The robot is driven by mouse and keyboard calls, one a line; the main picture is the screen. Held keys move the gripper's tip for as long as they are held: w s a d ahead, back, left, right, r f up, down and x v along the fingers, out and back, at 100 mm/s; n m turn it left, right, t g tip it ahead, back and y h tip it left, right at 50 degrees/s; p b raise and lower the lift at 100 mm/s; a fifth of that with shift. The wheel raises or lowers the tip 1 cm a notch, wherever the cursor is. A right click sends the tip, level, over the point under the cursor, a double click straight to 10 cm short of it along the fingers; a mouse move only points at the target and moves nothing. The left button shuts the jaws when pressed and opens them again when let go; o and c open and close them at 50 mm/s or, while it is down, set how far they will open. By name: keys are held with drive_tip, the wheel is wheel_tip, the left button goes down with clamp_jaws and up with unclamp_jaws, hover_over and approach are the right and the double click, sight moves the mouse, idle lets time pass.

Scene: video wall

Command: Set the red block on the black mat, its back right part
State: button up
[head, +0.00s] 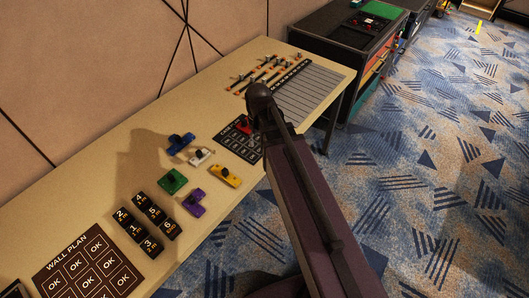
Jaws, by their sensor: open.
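A small red block (245,128) with a dark top stands on the black mat (228,135), in the upper right part of the mat that shows. The mat lies on the long tan table and carries pale printed cells. My arm rises in front and covers the mat's right side, so I cannot tell exactly which part the block stands on. My gripper does not show; only my arm's links are seen, and nothing is seen holding the block.
Blue (180,143), white (200,156), green (173,181), yellow (225,176) and purple (194,202) blocks stand near the mat. Numbered black blocks (148,225) and a wall-plan board (88,268) lie nearer. A grey lined sheet (312,92) lies beyond. A dark cabinet (335,40) stands behind.

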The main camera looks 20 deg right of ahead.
drive_tip(key=s+m, duration=0.1)
drive_tip(key=s, duration=0.5)
drive_tip(key=shift+s+m, duration=0.15)
drive_tip(key=shift+m, duration=0.15)
